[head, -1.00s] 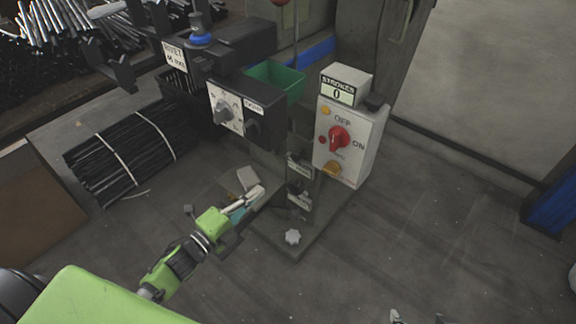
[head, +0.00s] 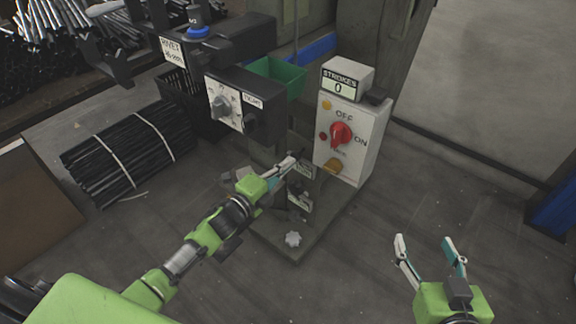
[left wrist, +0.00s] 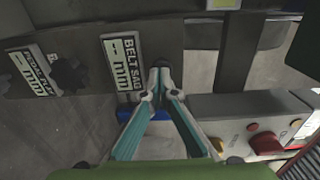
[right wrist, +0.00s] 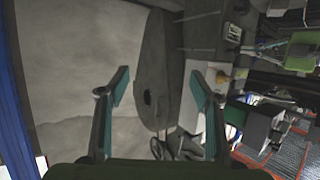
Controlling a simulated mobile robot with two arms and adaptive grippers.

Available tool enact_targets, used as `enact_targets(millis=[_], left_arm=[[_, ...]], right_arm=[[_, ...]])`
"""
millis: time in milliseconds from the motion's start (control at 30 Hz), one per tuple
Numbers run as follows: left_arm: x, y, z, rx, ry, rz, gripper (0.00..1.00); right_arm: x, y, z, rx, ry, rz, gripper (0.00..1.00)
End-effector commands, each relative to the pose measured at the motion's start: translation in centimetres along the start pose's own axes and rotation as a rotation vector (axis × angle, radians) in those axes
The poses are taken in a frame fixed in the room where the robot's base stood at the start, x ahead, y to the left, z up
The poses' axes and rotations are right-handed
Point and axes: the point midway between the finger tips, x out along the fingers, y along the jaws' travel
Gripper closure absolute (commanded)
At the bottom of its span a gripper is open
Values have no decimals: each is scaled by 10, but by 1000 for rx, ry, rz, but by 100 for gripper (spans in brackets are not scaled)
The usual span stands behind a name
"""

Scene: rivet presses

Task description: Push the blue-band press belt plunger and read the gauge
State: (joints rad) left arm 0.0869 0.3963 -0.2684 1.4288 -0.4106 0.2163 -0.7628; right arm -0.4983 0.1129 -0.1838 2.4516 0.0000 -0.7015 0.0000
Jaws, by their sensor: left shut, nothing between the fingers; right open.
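The press with a blue band (head: 318,48) on its post stands in the middle of the head view. Low on it is a gauge labelled BELT SAG (left wrist: 122,65), with a display that looks like dashes and a unit that I read as mm. My left gripper (head: 290,162) is shut and empty. Its closed fingertips (left wrist: 160,68) are just right of that gauge in the left wrist view. The plunger is not distinguishable there; the fingertips may hide it, and I cannot tell whether they touch anything. My right gripper (head: 425,240) is open and empty over the floor, well right of the press.
A PEDAL PLAY gauge (left wrist: 30,72) with a black knob (left wrist: 70,74) lies left of the belt gauge. A white switch box (head: 352,135) with a red knob and a STROKES counter (head: 339,86) reading 0 stands right. Bundled black rods (head: 130,155) lie left.

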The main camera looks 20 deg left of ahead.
Motion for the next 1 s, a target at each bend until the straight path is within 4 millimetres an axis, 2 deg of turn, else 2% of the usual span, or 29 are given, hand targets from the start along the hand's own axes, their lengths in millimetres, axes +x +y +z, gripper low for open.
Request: enact_targets(millis=[167,533,733,1000], left_arm=[[6,0,0,0,0,0,100],[10,0,0,-1,0,-1,100],[27,0,0,-1,0,-2,100],[29,-1,0,0,-1,-1,100]], right_arm=[[1,-1,-8,0,37,-2,41],[2,-1,-10,0,47,-2,41],[2,-4,-31,1,144,-9,41],[2,-4,-34,1,154,-9,41]])
